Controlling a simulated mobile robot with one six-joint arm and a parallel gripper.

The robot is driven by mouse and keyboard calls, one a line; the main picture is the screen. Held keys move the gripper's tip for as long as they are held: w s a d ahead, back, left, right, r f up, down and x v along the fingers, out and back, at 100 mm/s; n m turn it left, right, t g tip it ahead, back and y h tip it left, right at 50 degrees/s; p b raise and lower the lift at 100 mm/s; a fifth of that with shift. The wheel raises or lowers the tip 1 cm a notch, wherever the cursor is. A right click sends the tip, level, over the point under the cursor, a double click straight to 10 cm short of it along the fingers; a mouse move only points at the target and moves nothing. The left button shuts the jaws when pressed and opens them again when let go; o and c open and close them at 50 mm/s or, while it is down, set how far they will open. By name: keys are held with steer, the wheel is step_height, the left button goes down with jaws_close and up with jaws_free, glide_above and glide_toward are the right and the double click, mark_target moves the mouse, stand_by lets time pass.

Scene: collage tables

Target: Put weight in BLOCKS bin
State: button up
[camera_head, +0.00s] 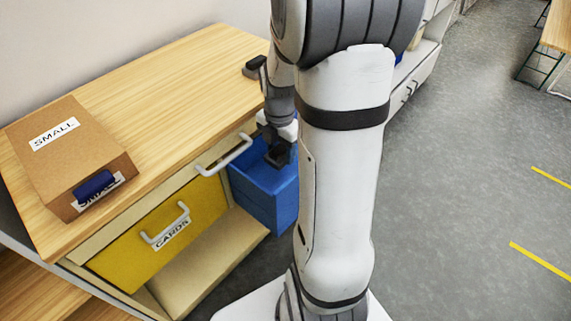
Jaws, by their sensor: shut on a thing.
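My gripper (279,152) points down over the open blue bin (270,212), which is pulled out like a drawer from the right end of the wooden cabinet. It is shut on a small dark thing, which I take to be the weight; the dark fingers and the thing are hard to tell apart. The held thing is at or just above the level of the bin's rim. My arm hides the bin's right side. No label on the blue bin can be read from here.
A cardboard box labelled SMALL (75,150) stands on the wooden top (190,75), with a dark blue roll-shaped thing (95,184) at its front. A dark block (255,67) lies near the back right edge. The yellow CARDS drawer (150,240) is left of the bin.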

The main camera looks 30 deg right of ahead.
mark_target(281, 182)
step_height(281, 182, down, 10)
steer(key=shift+w+f+b, duration=0.1)
steer(key=shift+f+b, duration=0.05)
steer(key=shift+b, duration=1.05)
steer(key=shift+f, duration=0.2)
steer(key=o, duration=1.4)
